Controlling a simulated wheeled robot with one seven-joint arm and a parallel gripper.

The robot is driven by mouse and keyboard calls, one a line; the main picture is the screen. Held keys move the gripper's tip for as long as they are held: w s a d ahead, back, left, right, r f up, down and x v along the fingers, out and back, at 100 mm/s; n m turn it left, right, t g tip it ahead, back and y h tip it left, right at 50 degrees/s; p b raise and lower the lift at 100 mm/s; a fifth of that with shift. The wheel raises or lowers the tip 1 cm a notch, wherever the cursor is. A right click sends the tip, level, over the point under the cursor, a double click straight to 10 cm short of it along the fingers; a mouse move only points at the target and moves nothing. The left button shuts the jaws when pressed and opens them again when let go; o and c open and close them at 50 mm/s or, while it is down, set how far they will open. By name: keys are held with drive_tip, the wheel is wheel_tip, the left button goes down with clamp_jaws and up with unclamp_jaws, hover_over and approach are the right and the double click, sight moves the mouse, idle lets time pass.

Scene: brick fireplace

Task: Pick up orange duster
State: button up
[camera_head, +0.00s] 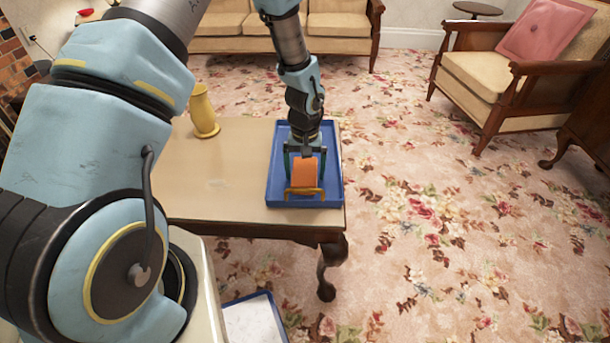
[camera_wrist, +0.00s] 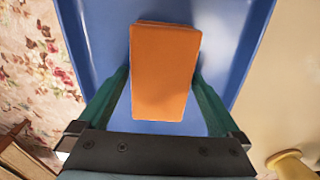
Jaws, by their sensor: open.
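The orange duster (camera_head: 306,174) is a block with an orange top, lying in a blue tray (camera_head: 276,190) on the wooden table. In the wrist view the duster (camera_wrist: 163,75) is near the middle, with the blue tray (camera_wrist: 228,35) around it. My gripper (camera_head: 305,172) is over the tray, pointing down, with one finger on each side of the duster. I cannot tell how far down the fingertips reach.
A yellow vase (camera_head: 203,112) stands on the left part of the table (camera_head: 228,160). An armchair (camera_head: 500,80) with a pink cushion (camera_head: 545,30) is at the right and a sofa (camera_head: 235,25) at the back. Another blue-edged tray (camera_head: 252,318) is low in front. Flowered carpet lies clear right of the table.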

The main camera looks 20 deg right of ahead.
sight(305, 170)
drive_tip(key=c, duration=1.3)
drive_tip(key=shift+o, duration=0.2)
wheel_tip(305, 170, up, 10)
drive_tip(key=shift+r+p, duration=0.1)
drive_tip(key=shift+p, duration=0.35)
